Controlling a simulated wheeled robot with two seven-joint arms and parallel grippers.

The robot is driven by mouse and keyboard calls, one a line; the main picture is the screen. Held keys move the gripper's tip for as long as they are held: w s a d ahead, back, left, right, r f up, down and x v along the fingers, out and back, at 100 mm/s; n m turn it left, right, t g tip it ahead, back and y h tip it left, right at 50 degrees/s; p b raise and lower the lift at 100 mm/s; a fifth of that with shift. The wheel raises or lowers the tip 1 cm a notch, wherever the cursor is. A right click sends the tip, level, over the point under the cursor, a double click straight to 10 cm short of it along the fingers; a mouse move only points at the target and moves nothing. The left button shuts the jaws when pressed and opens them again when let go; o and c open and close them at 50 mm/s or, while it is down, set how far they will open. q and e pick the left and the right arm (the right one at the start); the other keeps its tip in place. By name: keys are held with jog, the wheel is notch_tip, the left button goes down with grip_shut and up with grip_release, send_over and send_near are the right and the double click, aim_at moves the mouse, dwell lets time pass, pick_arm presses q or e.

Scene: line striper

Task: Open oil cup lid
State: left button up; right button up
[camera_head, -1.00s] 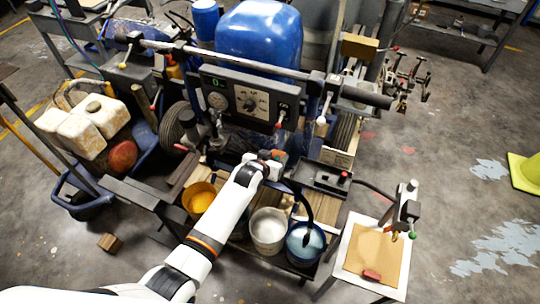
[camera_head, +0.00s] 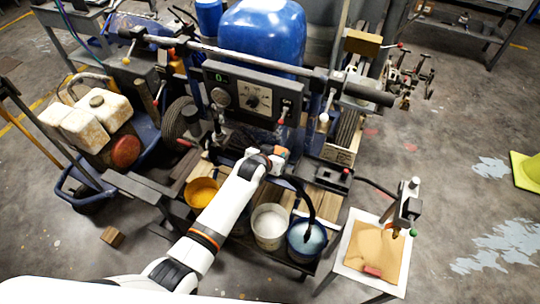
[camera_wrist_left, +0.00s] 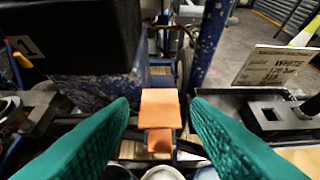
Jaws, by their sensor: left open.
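My left gripper (camera_head: 280,158) reaches the front of the blue line striper (camera_head: 258,35), just below its control panel (camera_head: 250,92). In the left wrist view its two green fingers (camera_wrist_left: 158,112) are spread apart. An orange block-like piece (camera_wrist_left: 160,106) stands in the gap between them, with clear space on both sides. A smaller orange part shows just below it. The orange piece may be the oil cup lid, but I cannot tell for sure. In the head view the gripper hides most of that spot. My right gripper is not in view.
A small white table (camera_head: 352,255) is at the right. A label card (camera_wrist_left: 272,68) stands at the right in the wrist view.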

pick_arm(q)
jog(key=v, duration=1.2)
jog(key=shift+f, duration=0.2)
